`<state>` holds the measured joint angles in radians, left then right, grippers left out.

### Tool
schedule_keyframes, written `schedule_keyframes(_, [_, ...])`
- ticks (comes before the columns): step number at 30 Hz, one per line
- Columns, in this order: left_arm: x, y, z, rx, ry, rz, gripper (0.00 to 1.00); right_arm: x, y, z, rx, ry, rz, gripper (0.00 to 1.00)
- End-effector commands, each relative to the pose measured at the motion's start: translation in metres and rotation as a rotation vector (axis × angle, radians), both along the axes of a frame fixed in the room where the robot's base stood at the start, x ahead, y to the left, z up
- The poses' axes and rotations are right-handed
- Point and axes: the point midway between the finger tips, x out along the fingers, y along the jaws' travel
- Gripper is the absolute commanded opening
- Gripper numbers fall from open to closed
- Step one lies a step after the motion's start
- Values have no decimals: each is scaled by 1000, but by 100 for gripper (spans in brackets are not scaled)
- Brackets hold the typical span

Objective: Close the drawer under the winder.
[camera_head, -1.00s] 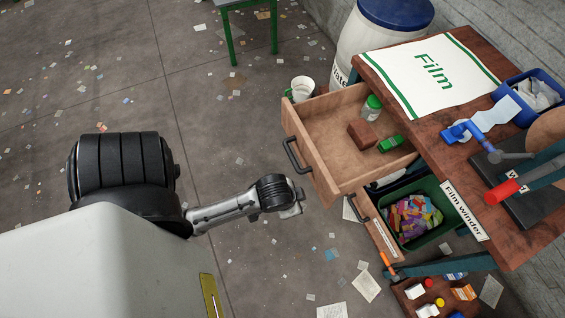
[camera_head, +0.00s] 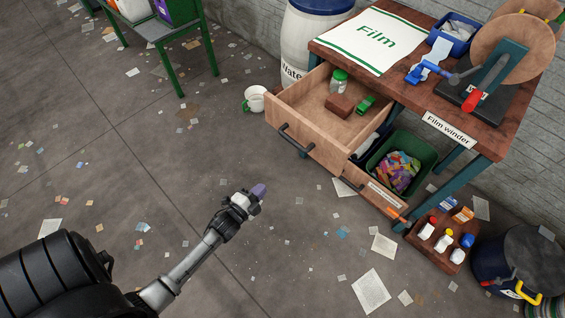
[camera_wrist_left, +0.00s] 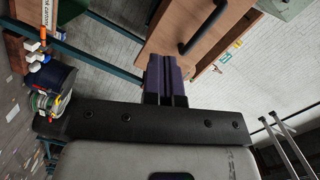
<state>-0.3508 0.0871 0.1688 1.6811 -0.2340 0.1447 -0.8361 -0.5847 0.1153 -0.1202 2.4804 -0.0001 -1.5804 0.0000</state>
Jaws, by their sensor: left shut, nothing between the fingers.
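A wooden drawer (camera_head: 292,135) stands pulled out under the bench that carries the film winder (camera_head: 500,72). Its front has a black bar handle (camera_head: 296,141); the handle also shows in the left wrist view (camera_wrist_left: 203,28). A jar (camera_head: 339,81), a brown block (camera_head: 340,106) and a green object (camera_head: 366,105) are in the drawer. A lower labelled wooden front (camera_head: 384,192) with a dark handle sits beside a green bin (camera_head: 428,156) of colourful scraps. My left gripper (camera_head: 257,191), with purple fingers (camera_wrist_left: 165,80), is shut and empty, apart from and in front of the drawer. My right gripper is not in view.
A white barrel (camera_head: 305,45) and a mug (camera_head: 255,99) stand left of the bench. A low tray of bottles (camera_head: 438,252) and a dark drum (camera_head: 518,262) are at the right. A green table (camera_head: 165,35) stands far left. The paper-littered floor before the drawer is otherwise open.

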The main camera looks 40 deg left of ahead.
Motion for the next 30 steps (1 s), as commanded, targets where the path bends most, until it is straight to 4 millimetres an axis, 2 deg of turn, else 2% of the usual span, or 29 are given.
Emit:
schedule_keyframes(3, [1, -10, 26, 152, -146, -66, 0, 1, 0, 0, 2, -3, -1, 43])
schedule_keyframes(6, [0, -16, 41, 260, -235, -92, 0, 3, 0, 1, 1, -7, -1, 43])
schedule_keyframes(14, [6, -19, 48, 382, -265, -94, 0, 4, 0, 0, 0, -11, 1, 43])
schedule_keyframes(17, [19, -18, 50, 385, -266, -93, 0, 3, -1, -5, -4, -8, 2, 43])
schedule_keyframes(30, [97, -19, 64, 382, -265, -94, 0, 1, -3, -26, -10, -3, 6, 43])
